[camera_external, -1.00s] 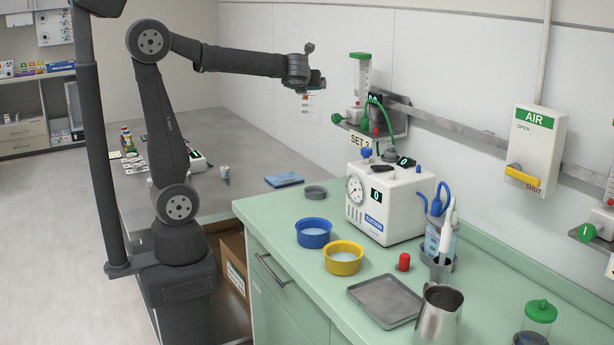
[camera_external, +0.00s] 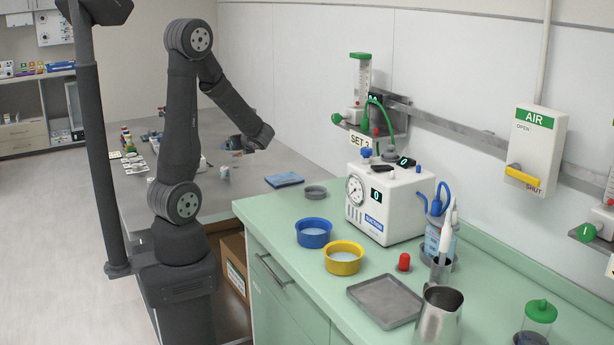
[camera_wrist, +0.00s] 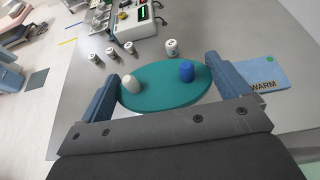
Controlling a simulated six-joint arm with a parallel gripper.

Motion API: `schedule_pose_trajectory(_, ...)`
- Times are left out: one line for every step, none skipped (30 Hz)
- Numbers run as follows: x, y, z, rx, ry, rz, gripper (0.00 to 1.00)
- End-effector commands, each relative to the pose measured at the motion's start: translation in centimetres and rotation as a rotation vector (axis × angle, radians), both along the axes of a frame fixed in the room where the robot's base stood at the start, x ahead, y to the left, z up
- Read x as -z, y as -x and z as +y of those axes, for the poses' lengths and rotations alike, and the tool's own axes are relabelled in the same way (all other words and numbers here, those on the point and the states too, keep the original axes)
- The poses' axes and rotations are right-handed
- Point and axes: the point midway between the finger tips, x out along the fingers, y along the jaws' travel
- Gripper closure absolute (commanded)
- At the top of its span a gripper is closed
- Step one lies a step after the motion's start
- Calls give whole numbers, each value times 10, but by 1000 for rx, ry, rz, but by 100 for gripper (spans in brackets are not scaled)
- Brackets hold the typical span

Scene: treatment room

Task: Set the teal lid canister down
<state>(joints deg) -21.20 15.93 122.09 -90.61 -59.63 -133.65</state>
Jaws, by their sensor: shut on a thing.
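The teal lid canister shows in the wrist view as a broad teal lid (camera_wrist: 165,98) seen from above, with a white stub (camera_wrist: 131,83) and a blue stub (camera_wrist: 187,71) on it. My gripper (camera_wrist: 160,88) is shut on it, one blue-grey finger at each side. The canister's body is hidden under the lid. In the external view my gripper (camera_external: 236,145) is small and low over the grey table (camera_external: 215,203), and the canister cannot be made out clearly. I cannot tell whether it touches the table.
A blue cloth marked WARM (camera_wrist: 262,75) lies right of the lid. A small white jar (camera_wrist: 172,47) stands just beyond it, with several small jars and a white device (camera_wrist: 128,20) farther off. Bare grey table lies to the left. The green counter (camera_external: 290,225) is nearer the external camera.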

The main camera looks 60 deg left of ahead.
Motion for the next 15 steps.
schedule_pose_trajectory(7, 5, 10, -6, 3, 5, 49)
schedule_pose_trajectory(10, 7, 15, -5, 1, 3, 49)
schedule_pose_trajectory(15, 10, 23, -5, 1, 4, 49)
schedule_pose_trajectory(18, 12, 28, -5, 2, 4, 49)
schedule_pose_trajectory(21, 14, 33, -5, 2, 3, 49)
schedule_pose_trajectory(26, 16, 40, -5, 2, 4, 49)
schedule_pose_trajectory(29, 17, 45, -4, 2, 4, 49)
schedule_pose_trajectory(32, 19, 49, -4, 2, 3, 49)
schedule_pose_trajectory(35, 21, 54, -3, 2, 2, 49)
schedule_pose_trajectory(37, 22, 58, -3, 2, 3, 49)
schedule_pose_trajectory(39, 23, 61, -2, 2, 2, 49)
schedule_pose_trajectory(41, 24, 65, -1, 1, 1, 49)
schedule_pose_trajectory(43, 25, 67, -1, 1, 1, 49)
schedule_pose_trajectory(44, 26, 68, -1, 1, 1, 49)
schedule_pose_trajectory(45, 26, 70, 0, 1, 1, 49)
